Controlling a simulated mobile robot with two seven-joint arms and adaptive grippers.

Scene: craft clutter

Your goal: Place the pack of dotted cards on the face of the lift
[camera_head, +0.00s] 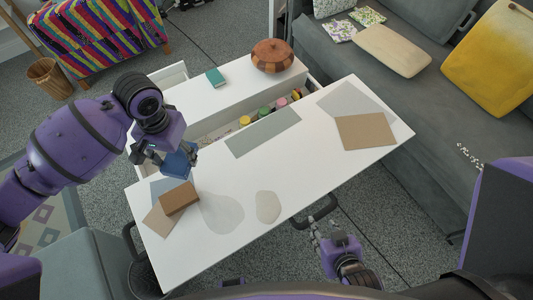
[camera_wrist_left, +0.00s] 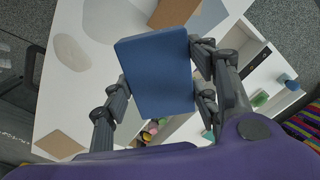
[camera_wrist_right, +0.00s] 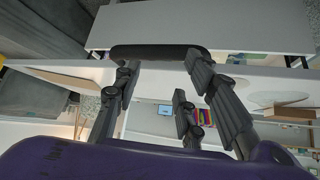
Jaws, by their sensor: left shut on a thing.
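A plain blue pack (camera_head: 180,160), the likely card pack, is in my left gripper (camera_head: 165,155), above the left end of the white raised tabletop (camera_head: 290,185), which looks like the lift's face. In the left wrist view the pack (camera_wrist_left: 157,72) sits between the fingers (camera_wrist_left: 160,90); no dots show on this side. My right gripper (camera_head: 320,232) is low at the table's front edge, by a black handle (camera_head: 318,210). In the right wrist view its fingers (camera_wrist_right: 160,80) are apart, near the handle bar (camera_wrist_right: 160,52); contact cannot be told.

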